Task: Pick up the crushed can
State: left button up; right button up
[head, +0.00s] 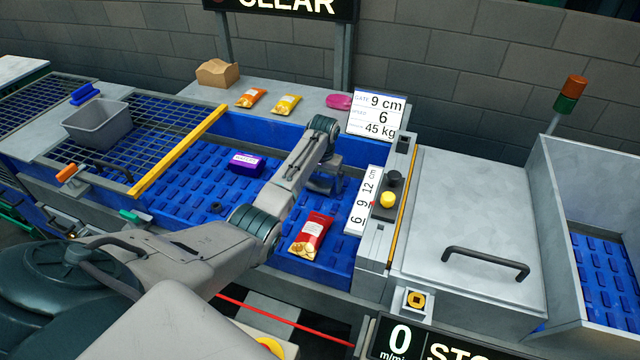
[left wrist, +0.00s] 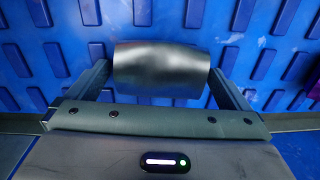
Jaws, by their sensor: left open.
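The crushed can (left wrist: 162,68) shows in the left wrist view as a dark grey, shiny, rounded body with a narrowed middle. It lies crosswise on the blue ribbed belt. My left gripper (left wrist: 160,84) is open, with one finger near each end of the can; I cannot tell whether they touch it. In the head view my left gripper (head: 324,182) is low over the belt, and I cannot make out the can there, mostly hidden by the gripper and arm. My right gripper is not in view.
A red snack packet (head: 311,232) lies on the belt just in front of my gripper, and a purple box (head: 246,163) lies to the left. A yellow bar (head: 180,150) crosses the belt. A panel with a yellow button (head: 387,199) stands close on the right.

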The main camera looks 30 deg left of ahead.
pick_arm(q)
jog(key=c, duration=1)
jog(key=shift+r, duration=0.1)
